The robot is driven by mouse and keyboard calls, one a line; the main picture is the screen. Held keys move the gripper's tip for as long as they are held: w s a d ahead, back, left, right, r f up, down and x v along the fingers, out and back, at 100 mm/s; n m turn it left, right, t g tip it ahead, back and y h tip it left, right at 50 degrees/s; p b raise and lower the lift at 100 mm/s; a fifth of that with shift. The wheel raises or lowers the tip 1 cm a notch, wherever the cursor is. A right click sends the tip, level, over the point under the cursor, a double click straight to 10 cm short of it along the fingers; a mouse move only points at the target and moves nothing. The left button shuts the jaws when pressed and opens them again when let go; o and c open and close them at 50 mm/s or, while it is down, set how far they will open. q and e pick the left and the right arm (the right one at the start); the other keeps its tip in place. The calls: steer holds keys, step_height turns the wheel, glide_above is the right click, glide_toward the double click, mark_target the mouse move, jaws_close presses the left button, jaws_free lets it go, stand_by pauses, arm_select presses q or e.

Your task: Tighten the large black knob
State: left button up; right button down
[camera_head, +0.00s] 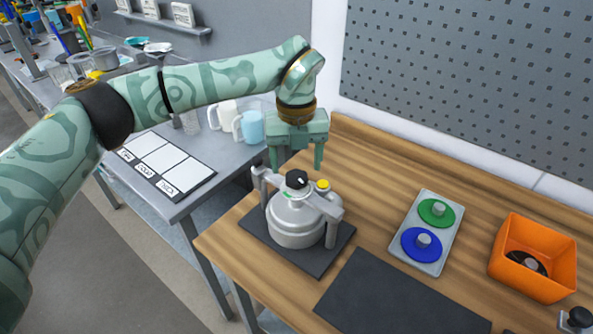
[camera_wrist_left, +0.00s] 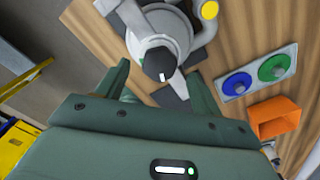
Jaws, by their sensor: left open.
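The large black knob (camera_head: 297,180) sits on top of a grey metal drum device (camera_head: 296,222) with a side handle, clamp arms and a yellow cap (camera_head: 323,185). The device stands on a dark mat on the wooden table. My left gripper (camera_head: 297,165) is open and empty, pointing down just above and behind the knob in the head view. In the left wrist view the knob (camera_wrist_left: 159,64) shows a white mark and lies ahead, between the fingers (camera_wrist_left: 155,85). I cannot tell any contact. My right gripper is not in view.
A grey tray (camera_head: 445,230) holds green and blue discs with pegs. An orange bin (camera_head: 534,257) with a dark part inside stands at right. A black mat (camera_head: 400,300) lies in front. A grey side table (camera_head: 230,160) with mugs stands at left.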

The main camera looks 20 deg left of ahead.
mark_target(296, 179)
arm_select(q)
steer(key=shift+f, duration=1.45)
steer(key=c, duration=1)
